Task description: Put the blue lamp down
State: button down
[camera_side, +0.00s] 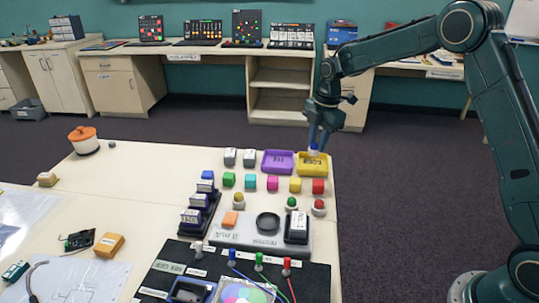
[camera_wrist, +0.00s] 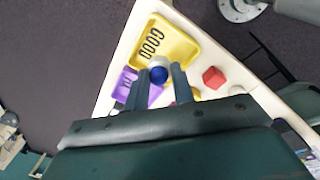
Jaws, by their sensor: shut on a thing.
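The blue lamp (camera_side: 314,148) has a small blue dome and a pale base. It is at the tips of my gripper (camera_side: 317,136), low over or in the yellow tray (camera_side: 322,170). In the wrist view the lamp (camera_wrist: 159,73) shows between the two fingertips (camera_wrist: 162,82), with the yellow tray (camera_wrist: 181,48) around and beyond it. The gripper is shut on the lamp. I cannot tell whether the lamp's base touches the tray floor.
A purple tray (camera_side: 278,171) stands just left of the yellow one. A red cube (camera_side: 318,186) and other coloured cubes lie in front of the trays. Lamps with red and green domes stand nearer. The table's right edge is close to the yellow tray.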

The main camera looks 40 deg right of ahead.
aim_at(317, 153)
jog(key=shift+f, duration=2.1)
jog(key=shift+f, duration=0.15)
jog(key=c, duration=1.2)
grip_release()
jog(key=shift+o, duration=0.2)
notch_tip(317, 153, up, 12)
jog(key=s, duration=0.1)
jog(key=shift+d, duration=0.35)
jog(key=shift+s+r, duration=0.15)
jog(key=shift+r, duration=0.05)
